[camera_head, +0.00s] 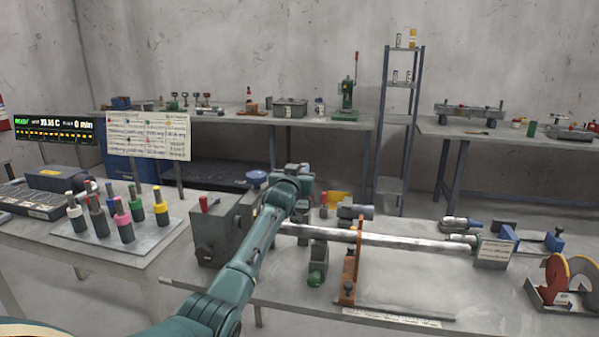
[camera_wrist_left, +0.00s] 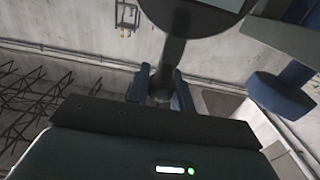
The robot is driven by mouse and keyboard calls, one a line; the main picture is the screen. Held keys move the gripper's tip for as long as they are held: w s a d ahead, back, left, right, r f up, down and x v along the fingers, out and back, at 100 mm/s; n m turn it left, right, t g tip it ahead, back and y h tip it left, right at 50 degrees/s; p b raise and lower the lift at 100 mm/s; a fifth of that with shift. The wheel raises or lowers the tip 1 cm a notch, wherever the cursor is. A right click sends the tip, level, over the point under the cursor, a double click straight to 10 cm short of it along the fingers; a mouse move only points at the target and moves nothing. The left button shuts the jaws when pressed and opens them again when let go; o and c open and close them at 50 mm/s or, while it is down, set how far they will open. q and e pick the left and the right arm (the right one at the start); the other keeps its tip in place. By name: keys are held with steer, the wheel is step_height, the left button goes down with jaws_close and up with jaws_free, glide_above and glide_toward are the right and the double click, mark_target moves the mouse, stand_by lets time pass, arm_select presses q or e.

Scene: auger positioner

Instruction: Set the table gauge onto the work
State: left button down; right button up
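The work appears to be the long grey shaft (camera_head: 400,240), lying level along the positioner on the right-hand table. An orange upright stand (camera_head: 350,265) stands at its middle. I cannot tell which thing is the table gauge. My left arm comes up from the bottom left; its wrist is over the positioner's left end, hiding part of it. The left gripper's fingers show in the left wrist view (camera_wrist_left: 160,88), apart. A dark stem, broad and round at the top, shows between or behind them; I cannot tell whether it is gripped. My right gripper is out of view.
The positioner's grey head block (camera_head: 212,235) is left of my wrist. A tray (camera_head: 110,245) of several coloured-band pegs stands on the left table. Red and yellow discs (camera_head: 572,280) stand at the far right. The front of the right-hand table is mostly clear.

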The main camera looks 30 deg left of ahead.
arm_select(q)
steer(key=c, duration=1.4)
jaws_free()
steer(key=shift+a, duration=0.2)
steer(key=shift+o, duration=1)
steer(key=shift+d, duration=0.15)
steer(key=v, duration=1.3)
steer(key=shift+b, duration=0.3)
steer(key=shift+s, duration=0.1)
steer(key=shift+c, duration=0.6)
